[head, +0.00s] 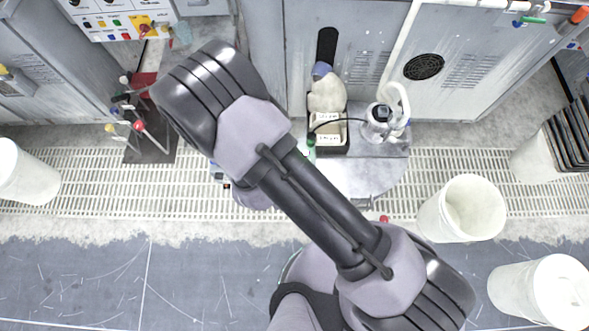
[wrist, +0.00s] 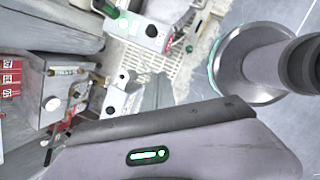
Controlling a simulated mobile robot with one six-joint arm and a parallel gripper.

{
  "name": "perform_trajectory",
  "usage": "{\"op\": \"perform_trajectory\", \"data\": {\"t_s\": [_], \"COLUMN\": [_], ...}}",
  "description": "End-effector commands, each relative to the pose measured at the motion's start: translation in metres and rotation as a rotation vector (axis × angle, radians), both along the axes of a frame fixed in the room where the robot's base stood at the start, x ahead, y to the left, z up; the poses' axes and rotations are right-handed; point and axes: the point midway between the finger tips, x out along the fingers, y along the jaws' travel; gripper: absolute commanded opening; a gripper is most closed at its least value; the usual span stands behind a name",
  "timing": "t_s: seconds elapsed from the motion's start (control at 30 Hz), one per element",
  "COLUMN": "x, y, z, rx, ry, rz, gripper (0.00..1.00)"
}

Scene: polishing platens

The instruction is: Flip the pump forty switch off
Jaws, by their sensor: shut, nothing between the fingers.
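I cannot pick out the pump forty switch for certain; no label is readable. In the wrist view, a pale box (wrist: 60,88) with small knobs stands at the left, and a small white unit (wrist: 122,92) with dark round parts is right of it. Another white unit (wrist: 145,30) with a black knob and a green part is at the top. My gripper (wrist: 155,122) crosses the bottom of the wrist view, shut and empty, apart from these units. In the head view it is hidden under my arm. There, a control panel (head: 115,22) with coloured buttons and a red knob is at upper left.
In the head view, a stand with coloured handles (head: 140,125) is left of my arm. A white bucket (head: 462,208) and other pale containers stand at the sides. Grey cabinets (head: 300,60) line the back. A slatted floor grating (head: 100,180) runs across; the blue floor in front is mostly clear.

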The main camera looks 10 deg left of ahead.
Motion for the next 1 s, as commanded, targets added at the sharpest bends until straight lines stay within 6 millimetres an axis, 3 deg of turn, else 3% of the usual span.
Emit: {"op": "perform_trajectory", "data": {"t_s": [0.47,0.7,1.0], "x": [0.035,0.060,0.063], "y": [-0.012,-0.034,-0.038], "z": [-0.097,-0.086,-0.083], "rx": [0.001,0.002,0.001], "ry": [0.001,0.000,0.001], "rz": [-0.003,-0.003,-0.001], "gripper": [0.00,0.00,0.00]}}
